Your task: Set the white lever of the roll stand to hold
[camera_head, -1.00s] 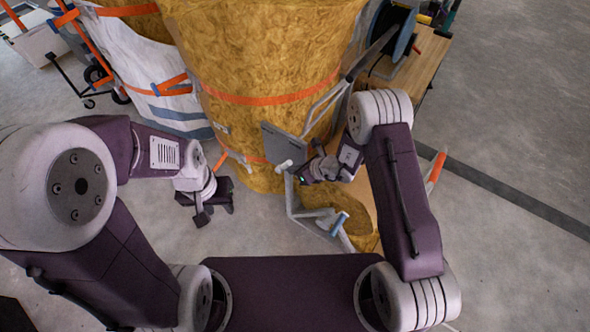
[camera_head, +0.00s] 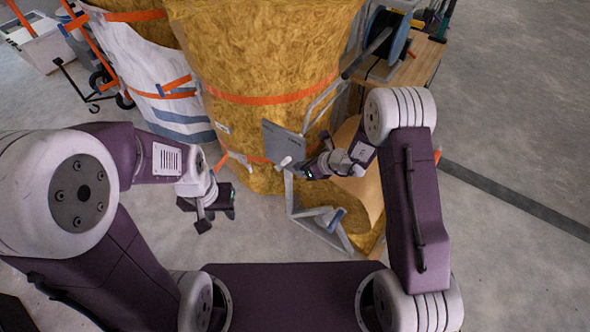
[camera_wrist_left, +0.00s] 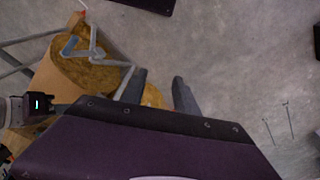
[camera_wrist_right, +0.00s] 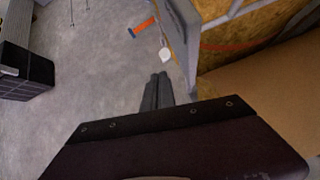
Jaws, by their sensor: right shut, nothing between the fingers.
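The roll stand's grey frame (camera_head: 296,207) stands in front of a large yellow-brown roll, with a grey plate (camera_head: 282,142) on it. The white lever's knob (camera_head: 286,161) shows at the plate's lower edge; the right wrist view also shows a white knob (camera_wrist_right: 165,54) beside the grey plate (camera_wrist_right: 183,38). I cannot read any lever marking. My right gripper (camera_head: 299,174) is shut and empty, just right of the knob; in the right wrist view its fingers (camera_wrist_right: 157,90) point toward the knob, seemingly apart from it. My left gripper (camera_wrist_left: 160,92) is open and empty, left of the stand.
The strapped yellow-brown rolls (camera_head: 265,60) fill the back. A wooden table (camera_head: 428,62) with a blue reel (camera_head: 392,38) stands at the back right. A white wrapped bundle (camera_head: 150,65) and a cart are at the left. The floor at the right is clear.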

